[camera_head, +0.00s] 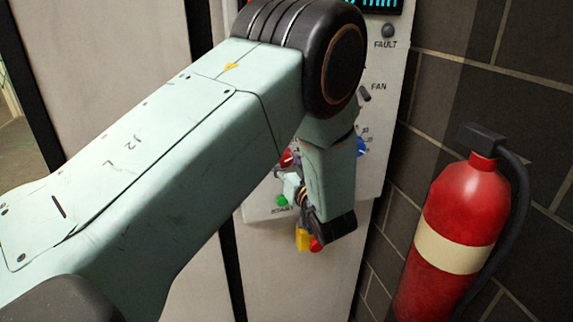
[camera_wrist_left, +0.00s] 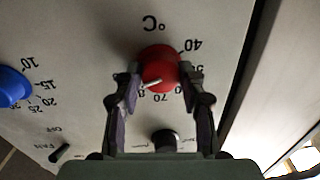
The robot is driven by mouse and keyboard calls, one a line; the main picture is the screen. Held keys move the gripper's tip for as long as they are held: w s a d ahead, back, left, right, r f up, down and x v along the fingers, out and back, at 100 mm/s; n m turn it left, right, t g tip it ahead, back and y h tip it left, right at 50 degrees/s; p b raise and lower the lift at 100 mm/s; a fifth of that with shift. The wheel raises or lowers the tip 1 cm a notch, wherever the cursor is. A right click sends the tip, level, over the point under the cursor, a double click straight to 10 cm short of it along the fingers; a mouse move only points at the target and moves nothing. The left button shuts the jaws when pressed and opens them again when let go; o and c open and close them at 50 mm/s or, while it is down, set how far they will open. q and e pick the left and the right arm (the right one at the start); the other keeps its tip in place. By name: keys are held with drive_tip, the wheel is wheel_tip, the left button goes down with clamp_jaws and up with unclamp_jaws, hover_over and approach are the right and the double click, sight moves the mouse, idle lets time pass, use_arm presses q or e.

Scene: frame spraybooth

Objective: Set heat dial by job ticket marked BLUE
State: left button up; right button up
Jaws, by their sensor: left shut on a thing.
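The red heat dial (camera_wrist_left: 160,66) sits on the pale panel, with °C and numbers from 40 to about 80 around it, upside down in the left wrist view. Its white mark lies at the lower left, near 70 and 80. My left gripper (camera_wrist_left: 160,84) is shut on the dial, a finger at each side. In the head view my left gripper (camera_head: 294,186) is partly hidden by my arm, and a part of the red dial (camera_head: 286,157) shows. I see no job ticket marked BLUE. My right gripper is not in view.
A blue dial (camera_wrist_left: 12,86) with its own scale is beside the red one. A fan switch (camera_head: 364,93), fault lamp (camera_head: 388,31) and green start button (camera_head: 282,201) are on the panel. A red fire extinguisher (camera_head: 455,225) hangs at the right by a brick wall.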

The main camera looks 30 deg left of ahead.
use_arm(q)
drive_tip(key=n+b, duration=0.1)
drive_tip(key=n, duration=0.2)
drive_tip(key=shift+r+n, duration=0.1)
drive_tip(key=shift+n, duration=0.2)
drive_tip(key=n+b, duration=0.1)
drive_tip(key=n, duration=0.1)
drive_tip(key=shift+n, duration=0.3)
drive_tip(key=n+b, duration=0.2)
drive_tip(key=n, duration=0.1)
drive_tip(key=shift+h+b, duration=0.3)
drive_tip(key=n+b, duration=0.2)
drive_tip(key=n, duration=0.1)
drive_tip(key=shift+t, duration=0.3)
drive_tip(key=n+b, duration=0.3)
drive_tip(key=b, duration=0.1)
drive_tip(key=n+b, duration=0.3)
drive_tip(key=b, duration=0.1)
drive_tip(key=shift+a+t+h, duration=0.1)
drive_tip(key=shift+t+h, duration=0.2)
drive_tip(key=shift+h, duration=0.1)
drive_tip(key=shift+s+r+n+b, duration=0.1)
drive_tip(key=shift+n+b, duration=1.3)
drive_tip(key=shift+b, duration=0.2)
